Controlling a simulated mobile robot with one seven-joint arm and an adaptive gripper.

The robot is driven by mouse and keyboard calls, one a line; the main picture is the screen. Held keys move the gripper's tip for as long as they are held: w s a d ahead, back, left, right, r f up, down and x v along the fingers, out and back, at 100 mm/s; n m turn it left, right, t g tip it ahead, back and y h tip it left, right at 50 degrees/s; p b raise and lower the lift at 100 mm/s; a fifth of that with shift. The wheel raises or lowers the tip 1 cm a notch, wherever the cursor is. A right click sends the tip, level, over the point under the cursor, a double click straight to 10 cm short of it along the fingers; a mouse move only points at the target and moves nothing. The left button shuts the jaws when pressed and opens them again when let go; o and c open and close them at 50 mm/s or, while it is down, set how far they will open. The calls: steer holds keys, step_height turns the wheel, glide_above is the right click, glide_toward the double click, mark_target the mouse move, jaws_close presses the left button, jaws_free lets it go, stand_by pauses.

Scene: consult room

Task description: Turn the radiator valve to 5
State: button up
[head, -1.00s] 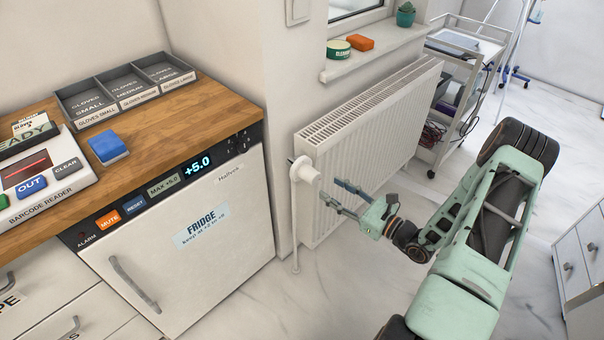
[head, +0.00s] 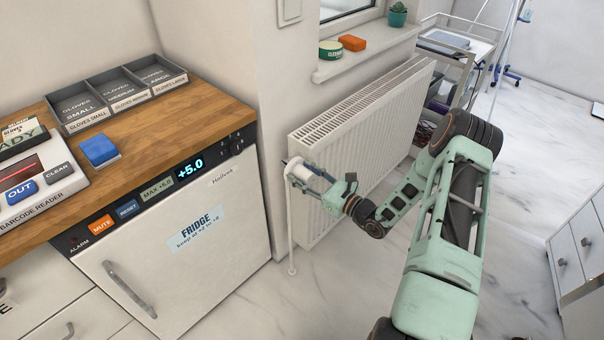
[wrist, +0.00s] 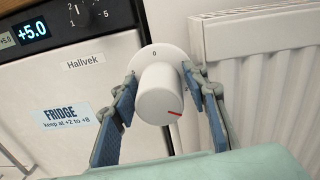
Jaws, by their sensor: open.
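The radiator valve is a white round knob (wrist: 158,92) at the near left end of the radiator; in the head view the knob (head: 297,171) shows partly behind my fingers. A red mark (wrist: 174,113) lies on the lower right of its front face. The collar (wrist: 153,55) behind it bears a 0 at the top; its other figures are mostly hidden. My gripper (wrist: 161,80) is open, with one blue-padded finger on each side of the knob. I cannot tell whether either finger touches it.
The white radiator (head: 365,140) stands against the wall right of the valve. A fridge (head: 175,250) with a +5.0 display is on the left. A sill (head: 365,62) with small items is above. A trolley (head: 455,60) stands beyond; the floor in front is clear.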

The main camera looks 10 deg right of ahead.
steer(key=c, duration=0.9)
steer(key=shift+m, duration=0.3)
